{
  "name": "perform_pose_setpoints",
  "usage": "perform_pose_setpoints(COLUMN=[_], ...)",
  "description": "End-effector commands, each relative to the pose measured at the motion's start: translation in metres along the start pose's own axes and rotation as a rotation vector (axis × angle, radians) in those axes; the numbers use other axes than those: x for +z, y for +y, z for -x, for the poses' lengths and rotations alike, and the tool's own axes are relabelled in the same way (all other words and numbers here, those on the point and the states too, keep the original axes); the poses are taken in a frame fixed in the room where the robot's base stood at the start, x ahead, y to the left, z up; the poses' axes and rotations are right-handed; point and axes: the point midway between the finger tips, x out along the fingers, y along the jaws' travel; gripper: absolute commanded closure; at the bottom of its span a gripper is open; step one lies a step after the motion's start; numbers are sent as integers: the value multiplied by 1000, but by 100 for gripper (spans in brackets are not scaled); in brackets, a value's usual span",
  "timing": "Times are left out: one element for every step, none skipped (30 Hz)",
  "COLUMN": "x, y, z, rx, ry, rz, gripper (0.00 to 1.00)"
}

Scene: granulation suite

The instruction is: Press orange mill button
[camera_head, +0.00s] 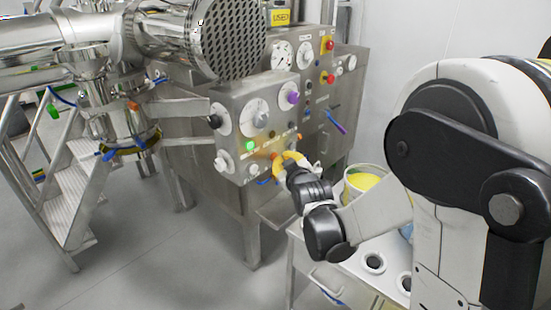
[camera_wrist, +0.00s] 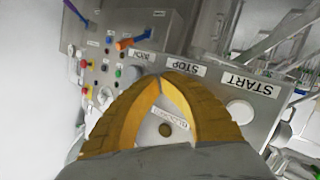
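The steel control box (camera_head: 252,125) stands at mid-picture in the head view, with a lit green button (camera_head: 249,146) low on its front. An orange tint shows on the panel right of it, beside my fingers; no orange button shows clearly there. My gripper (camera_head: 283,158) has yellow fingers close to the panel's lower right; contact cannot be told. Upside-down labels read STOP (camera_wrist: 186,67) and START (camera_wrist: 248,83); a pale round part (camera_wrist: 240,110) is by START. The fingers hide part of the panel.
A purple knob (camera_head: 293,98) and dials are on the box. A taller cabinet (camera_head: 345,95) with gauges stands behind. A white cart (camera_head: 330,262) with a yellow-filled container (camera_head: 363,182) is near my arm. Metal steps (camera_head: 75,195) stand left; floor between is clear.

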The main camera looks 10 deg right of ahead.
Motion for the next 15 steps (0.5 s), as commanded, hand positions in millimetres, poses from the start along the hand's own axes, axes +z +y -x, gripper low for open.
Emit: perform_pose_setpoints(x=[0, 0, -1, -1, -1, -1, -1, -2, -2, -2, -2, -2, -2, -3, -3], y=[0, -1, -1, -1, -1, -1, -2, -2, -2, -2, -2, -2, -3, -3, -3], z=[-1, -1, -1, -2, -2, -2, -3, -3, -3, -4, -4, -4, -4, -5, -5], rx=[0, 0, 0, 0, 0, 0, 0, 0, 0, 0, 0, 0, 0, 0, 0], ry=[0, 0, 0, 0, 0, 0, 0, 0, 0, 0, 0, 0, 0, 0, 0], rz=[1, 1, 2, 2, 2, 2, 2, 2, 1, 1, 0, 0, 0, 0, 1], gripper=[100, 100, 100, 100, 100, 100, 100, 100, 100, 100, 100, 100, 100, 100, 100])
